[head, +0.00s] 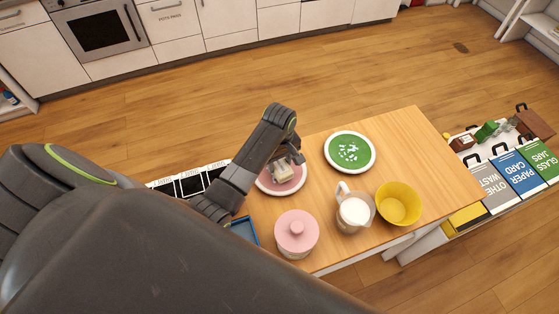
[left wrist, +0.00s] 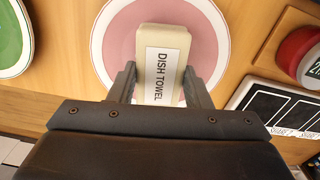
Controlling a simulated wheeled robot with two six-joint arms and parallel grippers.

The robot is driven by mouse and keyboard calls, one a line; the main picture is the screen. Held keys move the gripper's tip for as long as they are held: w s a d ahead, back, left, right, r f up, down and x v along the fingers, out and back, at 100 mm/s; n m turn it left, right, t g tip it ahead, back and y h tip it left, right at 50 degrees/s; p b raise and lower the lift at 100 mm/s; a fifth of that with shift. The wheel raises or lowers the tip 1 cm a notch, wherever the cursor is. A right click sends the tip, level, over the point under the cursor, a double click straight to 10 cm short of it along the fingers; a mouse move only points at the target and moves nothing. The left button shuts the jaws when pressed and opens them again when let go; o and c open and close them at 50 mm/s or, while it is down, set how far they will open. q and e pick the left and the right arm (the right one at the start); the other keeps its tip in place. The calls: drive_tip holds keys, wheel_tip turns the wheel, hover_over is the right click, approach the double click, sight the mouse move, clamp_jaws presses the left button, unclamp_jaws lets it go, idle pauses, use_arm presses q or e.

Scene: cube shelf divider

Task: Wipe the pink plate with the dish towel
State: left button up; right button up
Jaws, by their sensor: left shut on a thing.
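The pink plate (head: 268,183) with a white rim lies on the wooden table, partly hidden by my left arm; it also shows in the left wrist view (left wrist: 120,40). The dish towel (left wrist: 161,52), a beige block with a "DISH TOWEL" label, is between the fingers of my left gripper (left wrist: 161,88). In the head view the towel (head: 284,173) is over the plate. I cannot tell whether it touches the plate. My left gripper (head: 288,165) is shut on it. My right gripper is not in view.
On the table (head: 400,140) are a green plate (head: 350,151), a yellow bowl (head: 397,204), a jug (head: 354,211) with white contents, a pink-lidded pot (head: 296,232) and a blue tray (head: 244,229). Labelled waste bins (head: 517,174) stand at right. The table's far right corner is clear.

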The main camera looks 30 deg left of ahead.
use_arm(q)
drive_tip(key=shift+f, duration=0.6)
drive_tip(key=shift+s+r, duration=0.1)
drive_tip(key=shift+s+a+p, duration=0.15)
drive_tip(key=shift+p, duration=0.15)
drive_tip(key=shift+s+a, duration=0.15)
drive_tip(key=shift+s, duration=0.1)
drive_tip(key=shift+w, duration=0.1)
drive_tip(key=shift+w+d, duration=0.6)
drive_tip(key=shift+w, duration=0.25)
drive_tip(key=shift+s+a, duration=0.1)
drive_tip(key=shift+s, duration=0.05)
